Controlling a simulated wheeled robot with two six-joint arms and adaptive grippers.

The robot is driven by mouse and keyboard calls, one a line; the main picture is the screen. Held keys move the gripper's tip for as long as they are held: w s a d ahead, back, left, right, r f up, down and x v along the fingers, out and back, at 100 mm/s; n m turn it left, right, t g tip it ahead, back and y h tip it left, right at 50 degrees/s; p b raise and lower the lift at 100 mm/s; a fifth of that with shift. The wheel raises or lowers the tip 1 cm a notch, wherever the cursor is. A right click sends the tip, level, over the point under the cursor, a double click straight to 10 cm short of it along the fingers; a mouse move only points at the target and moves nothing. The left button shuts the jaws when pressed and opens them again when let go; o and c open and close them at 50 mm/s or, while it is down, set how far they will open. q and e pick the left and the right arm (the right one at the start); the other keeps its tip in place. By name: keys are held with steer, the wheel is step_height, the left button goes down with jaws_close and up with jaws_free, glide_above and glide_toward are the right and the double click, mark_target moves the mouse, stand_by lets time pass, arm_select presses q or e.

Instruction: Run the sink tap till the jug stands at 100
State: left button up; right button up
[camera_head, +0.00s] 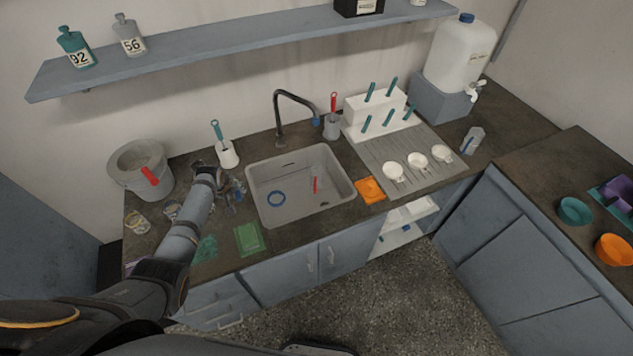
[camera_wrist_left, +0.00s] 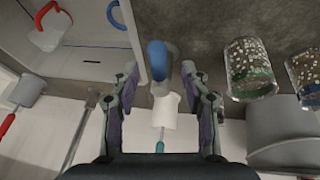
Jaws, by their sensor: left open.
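The sink (camera_head: 262,165) is set in the counter, with a black gooseneck tap (camera_head: 280,115) behind it; the tap has a blue end. A clear vessel with a red handle (camera_head: 315,185) is in the sink; it also shows in the left wrist view (camera_wrist_left: 48,38). My left gripper (camera_head: 232,190) is over the counter left of the sink. In the left wrist view it is open (camera_wrist_left: 160,95), with a blue-handled, greyish vessel (camera_wrist_left: 157,55) ahead between the fingers, apparently untouched. I cannot read any level. My right gripper is not in view.
A white holder with a teal brush (camera_head: 228,155), a grey bucket (camera_head: 140,160) and glasses of beads (camera_wrist_left: 250,70) crowd the left counter. A blue ring (camera_head: 276,198) lies in the sink. A green cloth (camera_head: 249,239) and an orange pad (camera_head: 370,190) are near the front edge.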

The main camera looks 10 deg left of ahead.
arm_select(q)
steer(key=v, duration=1)
steer(key=shift+s+r, duration=0.2)
steer(key=shift+r, duration=0.1)
